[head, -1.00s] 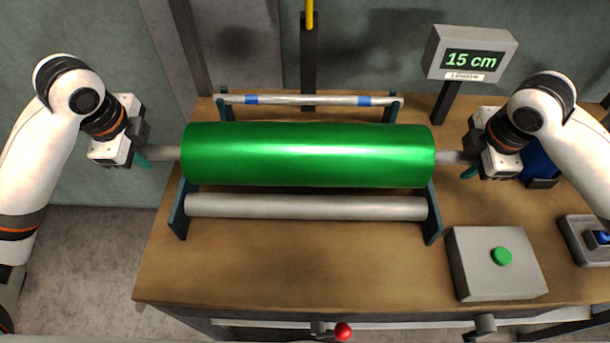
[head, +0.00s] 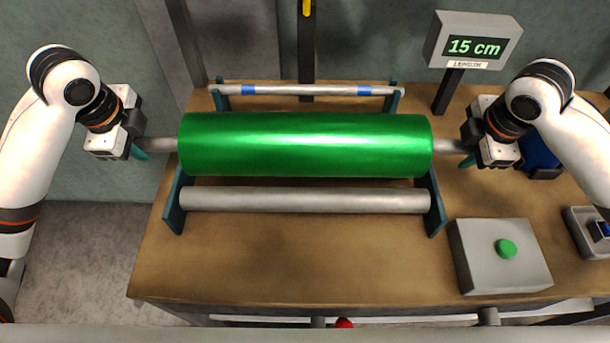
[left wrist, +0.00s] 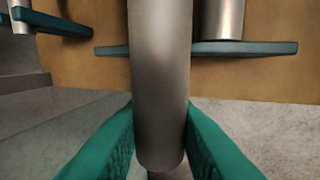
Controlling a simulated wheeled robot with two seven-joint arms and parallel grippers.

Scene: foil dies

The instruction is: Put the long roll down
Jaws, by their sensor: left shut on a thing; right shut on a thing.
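The long green foil roll (head: 305,145) lies level across the picture in the head view, with a grey shaft end sticking out on each side. My left gripper (head: 140,150) is shut on the left shaft end. In the left wrist view its teal fingers (left wrist: 160,135) sit on both sides of the grey shaft (left wrist: 160,75). My right gripper (head: 467,158) is at the right shaft end and shut on it. The roll is above or on a stand with dark teal side plates (head: 174,207); whether it touches them I cannot tell.
A bare grey roller (head: 305,200) lies in front of the roll, and a thin bar with blue bands (head: 305,90) behind. A display reading 15 cm (head: 474,46) stands at back right. A grey box with a green button (head: 500,262) is at front right. The front wooden tabletop (head: 300,260) is clear.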

